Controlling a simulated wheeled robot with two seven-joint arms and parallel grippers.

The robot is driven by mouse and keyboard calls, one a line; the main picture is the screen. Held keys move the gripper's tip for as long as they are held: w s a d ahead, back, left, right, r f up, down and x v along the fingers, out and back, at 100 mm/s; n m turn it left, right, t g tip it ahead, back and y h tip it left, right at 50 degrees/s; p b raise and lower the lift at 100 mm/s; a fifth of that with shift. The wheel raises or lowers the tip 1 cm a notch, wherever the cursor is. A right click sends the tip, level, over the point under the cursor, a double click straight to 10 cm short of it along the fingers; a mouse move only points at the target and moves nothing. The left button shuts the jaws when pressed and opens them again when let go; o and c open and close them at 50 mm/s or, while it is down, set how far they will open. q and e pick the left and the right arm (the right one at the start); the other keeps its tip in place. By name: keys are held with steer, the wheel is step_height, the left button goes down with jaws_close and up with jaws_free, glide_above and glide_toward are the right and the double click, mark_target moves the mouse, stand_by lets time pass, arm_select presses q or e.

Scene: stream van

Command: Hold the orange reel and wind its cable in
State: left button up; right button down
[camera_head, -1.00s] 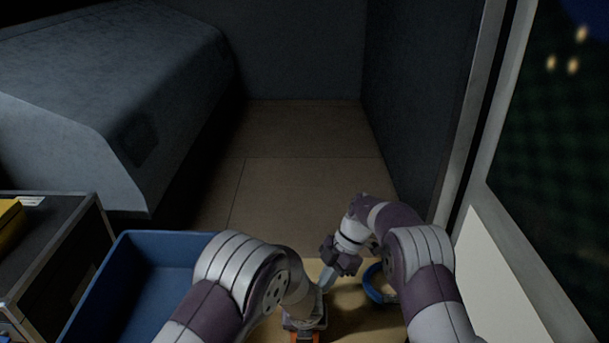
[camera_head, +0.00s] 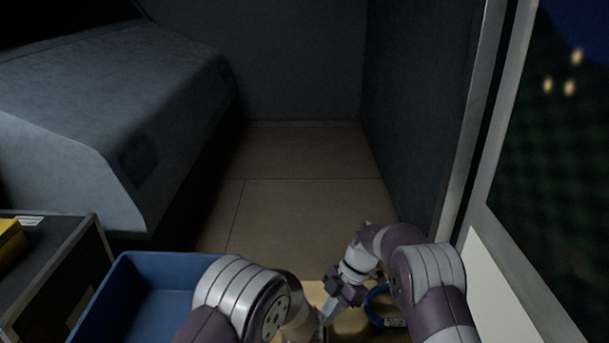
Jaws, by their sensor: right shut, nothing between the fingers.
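The orange reel does not show in the head view now, and no cable can be made out. My left arm comes in from the lower left and its wrist runs off the bottom edge, so the left gripper is out of the picture. My right gripper (camera_head: 328,312) points down and left, close beside my left wrist, over the wooden tabletop (camera_head: 350,323). Its fingers are shut with nothing visible between them.
A blue ring-shaped object (camera_head: 374,308) with a pale label lies on the tabletop, partly behind my right arm. An empty-looking blue bin (camera_head: 115,290) stands left of my left arm. A dark case (camera_head: 65,265) with a yellow item (camera_head: 10,240) is at far left. Floor beyond is clear.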

stand_by(0.3)
step_height(320, 180, up, 6)
steer(key=shift+d, duration=0.35)
steer(key=shift+f, duration=0.1)
steer(key=w+a, duration=0.2)
steer(key=w, duration=0.3)
steer(key=f, duration=0.5)
steer(key=shift+s+f, duration=0.3)
steer(key=shift+f, duration=0.1)
steer(key=shift+s+a, duration=0.35)
steer(key=shift+s, duration=0.15)
stand_by(0.8)
